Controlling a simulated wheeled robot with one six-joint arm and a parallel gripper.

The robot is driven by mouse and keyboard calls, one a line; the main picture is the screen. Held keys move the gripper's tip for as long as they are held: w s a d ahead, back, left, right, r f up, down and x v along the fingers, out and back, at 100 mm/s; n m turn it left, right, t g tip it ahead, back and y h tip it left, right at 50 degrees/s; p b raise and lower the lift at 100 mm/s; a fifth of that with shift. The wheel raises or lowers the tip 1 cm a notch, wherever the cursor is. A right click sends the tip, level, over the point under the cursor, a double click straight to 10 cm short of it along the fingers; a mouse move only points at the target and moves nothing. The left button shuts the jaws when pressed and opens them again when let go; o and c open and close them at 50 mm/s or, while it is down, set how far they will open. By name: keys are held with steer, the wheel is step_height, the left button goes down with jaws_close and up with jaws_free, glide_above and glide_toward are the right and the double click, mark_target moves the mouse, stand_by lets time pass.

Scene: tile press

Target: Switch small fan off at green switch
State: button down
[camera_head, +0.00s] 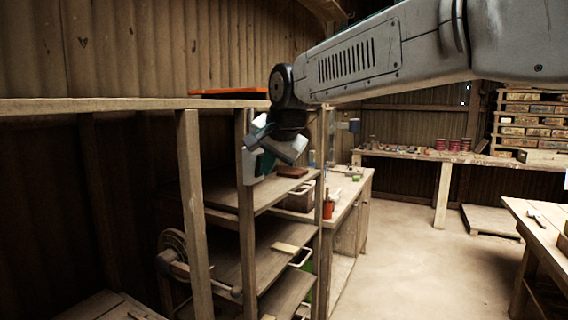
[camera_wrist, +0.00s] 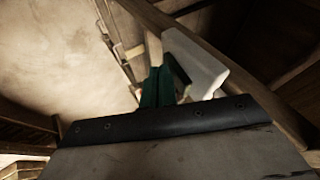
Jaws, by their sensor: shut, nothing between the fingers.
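My gripper (camera_head: 266,160) hangs from the wrist at the end of my arm, in front of a wooden shelf post. Its dark green fingers (camera_wrist: 158,86) are shut and empty. A pale box (camera_head: 250,158) sits on the post right beside the fingertips. It also shows in the wrist view (camera_wrist: 197,62), just right of the fingers, against a wooden beam. I cannot tell whether the fingers touch it. The green switch cannot be told apart from the green fingers. I cannot make out the small fan with certainty.
Wooden shelves (camera_head: 265,248) stand below the gripper, with uprights close on both sides. An orange tray (camera_head: 228,93) lies on the top board. A wheel (camera_head: 172,248) stands at lower left. A workbench (camera_head: 540,222) is at right; the floor (camera_head: 430,260) between is clear.

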steer(key=shift+a+r, duration=0.25)
steer(key=shift+r, duration=0.8)
steer(key=d+f+v, duration=0.1)
steer(key=d+v, duration=0.1)
steer(key=v, duration=1)
steer(key=shift+s+d, duration=0.3)
steer(key=shift+d, duration=0.05)
